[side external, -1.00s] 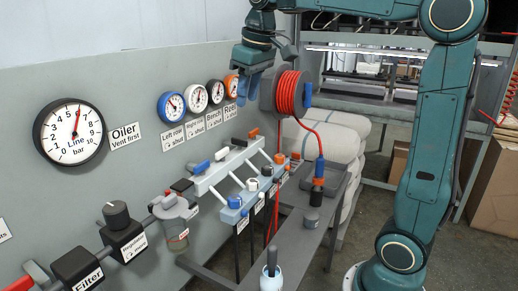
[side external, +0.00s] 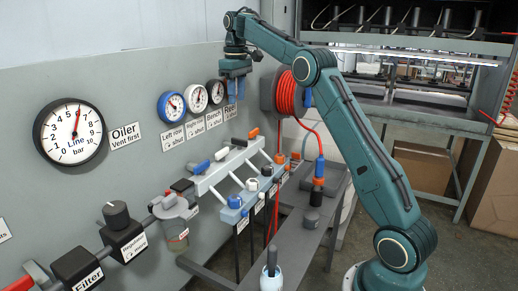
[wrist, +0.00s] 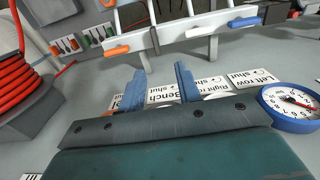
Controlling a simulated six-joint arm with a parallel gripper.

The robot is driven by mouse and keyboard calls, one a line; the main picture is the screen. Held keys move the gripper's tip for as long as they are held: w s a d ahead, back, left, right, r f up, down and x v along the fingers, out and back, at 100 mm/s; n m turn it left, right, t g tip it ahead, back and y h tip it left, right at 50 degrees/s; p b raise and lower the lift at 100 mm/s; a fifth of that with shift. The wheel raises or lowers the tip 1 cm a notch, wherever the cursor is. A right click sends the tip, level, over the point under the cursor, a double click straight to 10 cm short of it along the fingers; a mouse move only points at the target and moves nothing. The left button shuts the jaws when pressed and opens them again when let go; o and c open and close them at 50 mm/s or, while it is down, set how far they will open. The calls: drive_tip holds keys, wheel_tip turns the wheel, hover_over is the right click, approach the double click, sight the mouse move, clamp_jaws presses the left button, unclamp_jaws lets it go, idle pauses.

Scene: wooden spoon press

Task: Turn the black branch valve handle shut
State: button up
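The black branch valve handle (side external: 239,142) is on top of the pale manifold (side external: 213,177), between the white handle (side external: 222,154) and the orange handle (side external: 254,132). In the wrist view the black handle (wrist: 153,38) is small and dark on the manifold, beyond my fingers. My gripper (side external: 236,96) is well above the manifold, near the panel and the row of small gauges, apart from every handle. In the wrist view my gripper (wrist: 156,72) shows two blue fingers spread with nothing between them. The exact angle of the black handle is hard to tell.
The blue handle (side external: 201,167) is at the manifold's near end. Several gauges, including the blue one (side external: 171,105), line the panel above. A red hose reel (side external: 291,92) stands right of my gripper. The air above the manifold is clear.

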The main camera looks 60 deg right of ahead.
sight(239, 142)
drive_tip(key=shift+w+d+f, duration=0.2)
drive_tip(key=shift+d+f, duration=0.25)
drive_tip(key=shift+d, duration=0.15)
drive_tip(key=shift+f, duration=0.15)
drive_tip(key=shift+f, duration=6.75)
clamp_jaws()
